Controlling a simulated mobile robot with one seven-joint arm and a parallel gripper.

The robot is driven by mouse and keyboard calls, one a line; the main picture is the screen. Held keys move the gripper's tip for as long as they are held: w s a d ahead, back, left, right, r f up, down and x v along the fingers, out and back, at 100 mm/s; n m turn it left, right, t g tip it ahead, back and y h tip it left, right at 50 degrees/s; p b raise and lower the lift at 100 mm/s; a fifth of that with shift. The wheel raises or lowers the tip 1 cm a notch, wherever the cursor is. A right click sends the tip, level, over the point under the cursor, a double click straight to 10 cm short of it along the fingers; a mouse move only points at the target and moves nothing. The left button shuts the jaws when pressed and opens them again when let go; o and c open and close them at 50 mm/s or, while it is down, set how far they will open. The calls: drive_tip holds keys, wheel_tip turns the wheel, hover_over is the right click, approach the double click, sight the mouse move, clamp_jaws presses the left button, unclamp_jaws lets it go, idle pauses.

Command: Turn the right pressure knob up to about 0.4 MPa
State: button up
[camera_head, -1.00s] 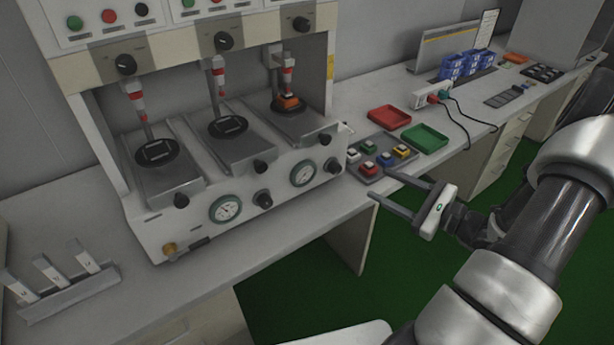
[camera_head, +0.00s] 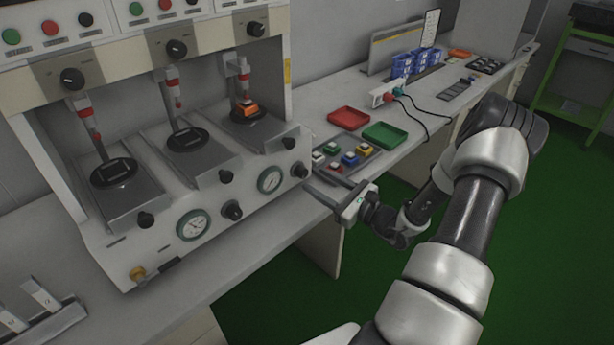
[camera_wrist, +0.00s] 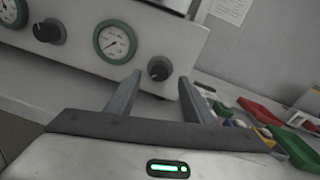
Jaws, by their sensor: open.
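The right pressure knob (camera_head: 299,169) is a black round knob on the sloped front panel of the test machine. It also shows in the wrist view (camera_wrist: 159,68), just beyond my fingertips and roughly centred between them. The right gauge (camera_head: 270,180), round with a green rim, is left of the knob; in the wrist view its face (camera_wrist: 115,42) has a needle pointing to the lower left, but the numbers are too small to read. My gripper (camera_head: 306,177) is open and empty, its two fingers pointing at the panel. I cannot tell whether the fingertips overlap the knob.
Left along the panel are another black knob (camera_head: 231,210) and gauge (camera_head: 194,225). A grey tray (camera_head: 345,172) of coloured buttons lies close beside my gripper. Red (camera_head: 348,118) and green (camera_head: 385,135) trays stand behind it. The area in front of the bench is open floor.

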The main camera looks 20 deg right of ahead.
sight(305, 173)
drive_tip(key=x, duration=0.5)
drive_tip(key=shift+w+a, duration=0.1)
drive_tip(key=c, duration=1)
drive_tip(key=shift+c, duration=0.2)
